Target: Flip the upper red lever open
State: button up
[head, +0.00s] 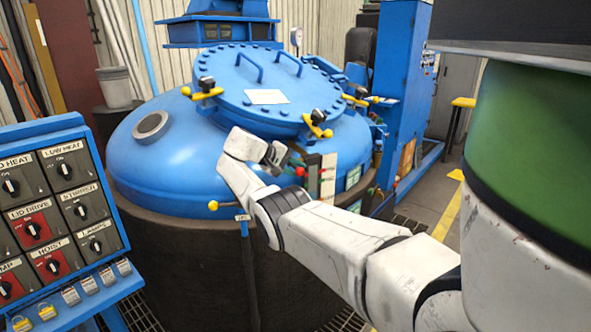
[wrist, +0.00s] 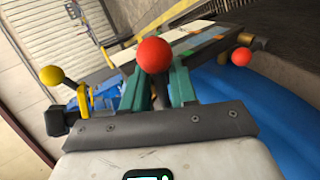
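A red ball-ended lever knob (wrist: 153,55) shows large in the wrist view, at the tips of my gripper (wrist: 156,82). The two green fingers stand apart, one on each side of a dark stem below the knob. I see no clear contact between fingers and stem. A second red ball knob (wrist: 241,56) is farther right, outside the fingers. In the head view, a red knob (head: 299,171) is beside the end of my gripper (head: 291,165), near a pale upright panel (head: 328,175) at the furnace side. My wrist hides part of the levers there.
The blue furnace lid (head: 268,90) has yellow clamps around it. A yellow ball knob (wrist: 51,76) is left of the fingers in the wrist view; another yellow knob (head: 213,205) sits low on the furnace rim. A control panel (head: 58,215) stands at left.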

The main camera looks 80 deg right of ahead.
jog(key=shift+o, duration=0.4)
jog(key=b+v, duration=0.1)
jog(key=v, duration=0.9)
jog(key=shift+w+a+r+b, duration=0.25)
jog(key=shift+b, duration=0.15)
jog(key=shift+f, duration=0.1)
